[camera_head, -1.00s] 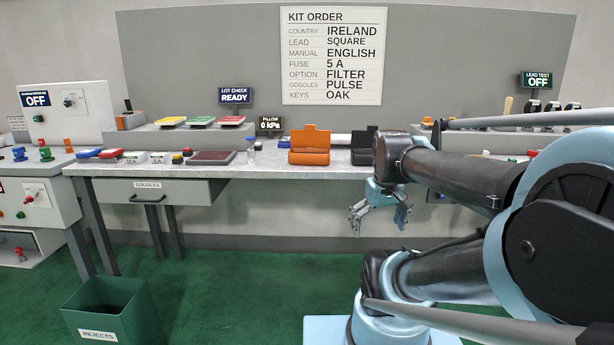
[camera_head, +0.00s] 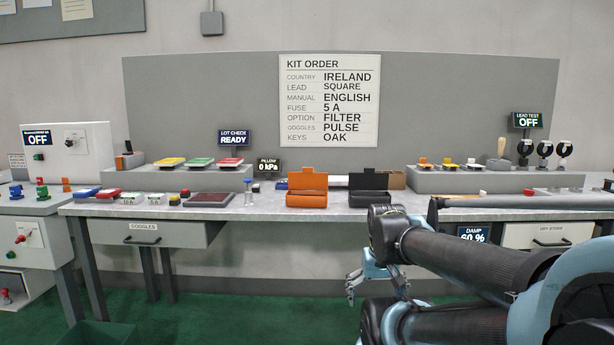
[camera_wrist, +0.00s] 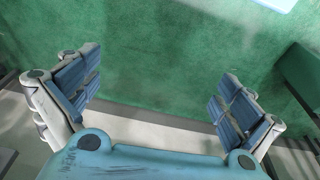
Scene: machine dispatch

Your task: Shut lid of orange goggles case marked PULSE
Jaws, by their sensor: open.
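The orange goggles case (camera_head: 307,198) stands on the bench near its front edge, left of centre in the head view. Its lid (camera_head: 308,181) is raised, tilted up at the back. Any PULSE marking on it is too small to read. A black case (camera_head: 369,198), also with its lid up, stands just right of it. My gripper (camera_head: 378,290) is open and empty, below and in front of the bench edge, lower right of the orange case. In the wrist view my gripper's two fingers (camera_wrist: 160,98) are spread wide over green floor, with nothing between them.
The grey bench (camera_head: 270,209) has a small clear bottle (camera_head: 248,192) and a dark red pad (camera_head: 209,200) left of the orange case. A kit order board (camera_head: 329,101) is behind. A drawer marked GOGGLES (camera_head: 143,235) is shut. The bench just before the case is clear.

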